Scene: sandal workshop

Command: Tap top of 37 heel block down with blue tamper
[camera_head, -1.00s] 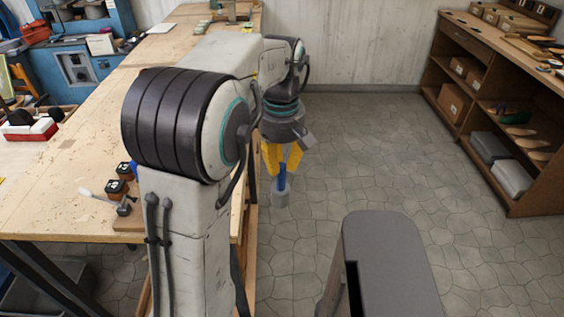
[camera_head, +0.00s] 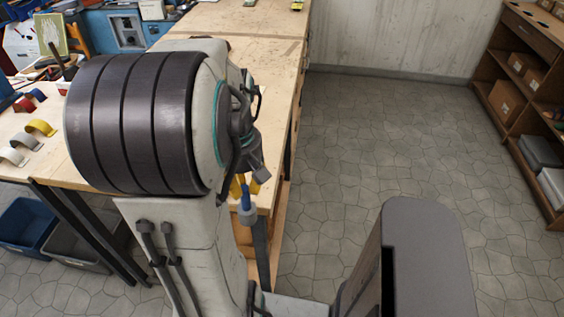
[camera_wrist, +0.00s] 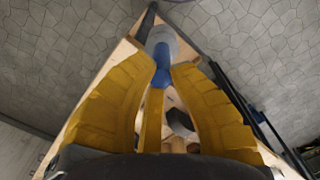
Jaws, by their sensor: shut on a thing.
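My gripper (camera_wrist: 165,85) has yellow fingers shut on the blue tamper (camera_wrist: 161,76), a blue handle with a round grey head. The grey head points away from my fingers in the wrist view. In the head view, the tamper (camera_head: 246,197) hangs head down by the workbench's right edge, and my arm hides much of my gripper (camera_head: 241,186). I cannot make out the 37 heel block in either view. A dark faceted piece (camera_wrist: 180,122) shows between my fingers in the wrist view; I cannot tell what it is.
The wooden workbench (camera_head: 262,60) runs back along the left, partly behind my arm. Coloured curved pieces (camera_head: 40,127) lie on the surface at left. Blue and grey bins (camera_head: 28,222) stand below. A wooden shelf (camera_head: 490,60) stands at right. The floor between is clear.

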